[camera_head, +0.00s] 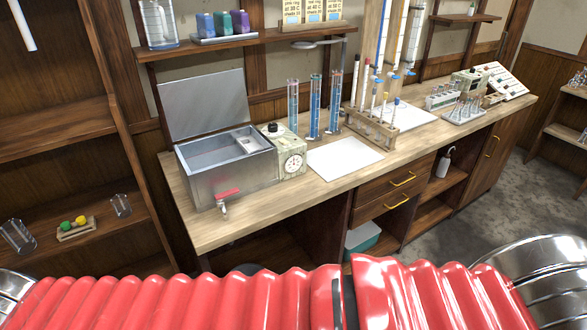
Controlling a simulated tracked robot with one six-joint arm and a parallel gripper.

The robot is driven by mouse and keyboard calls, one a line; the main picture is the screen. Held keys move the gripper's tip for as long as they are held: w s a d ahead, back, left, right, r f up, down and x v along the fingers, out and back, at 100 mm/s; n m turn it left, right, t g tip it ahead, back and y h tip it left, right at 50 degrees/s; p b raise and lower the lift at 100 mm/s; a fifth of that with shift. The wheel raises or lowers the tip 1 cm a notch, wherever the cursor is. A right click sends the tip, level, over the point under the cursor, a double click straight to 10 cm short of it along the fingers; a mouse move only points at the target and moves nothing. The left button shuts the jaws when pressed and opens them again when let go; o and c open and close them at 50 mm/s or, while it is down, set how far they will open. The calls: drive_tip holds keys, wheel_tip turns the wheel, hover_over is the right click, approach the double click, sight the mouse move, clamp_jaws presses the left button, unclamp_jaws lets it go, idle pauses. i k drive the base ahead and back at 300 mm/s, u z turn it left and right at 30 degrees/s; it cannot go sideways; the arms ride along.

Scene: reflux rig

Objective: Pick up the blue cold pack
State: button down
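Three small coloured packs or bottles stand in a row on a pale tray (224,38) on the wall shelf at the upper left. The leftmost one is blue (205,25) and looks like the blue cold pack, though it is too small to be sure. Beside it are a teal one (223,23) and a purple one (240,21). My gripper is not in view; only red ribbed parts that appear to be mine fill the bottom edge.
Below the wall shelf (285,38), an open metal bath (225,165) with a raised lid stands on the wooden bench (245,215). Tall blue-filled cylinders (314,105) and a tube rack (370,130) stand farther right. A glass jug (157,25) is left of the packs.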

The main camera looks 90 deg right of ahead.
sight(204, 24)
drive_tip(key=k, duration=1.8)
drive_tip(key=z, duration=1.85)
drive_tip(key=i, duration=1)
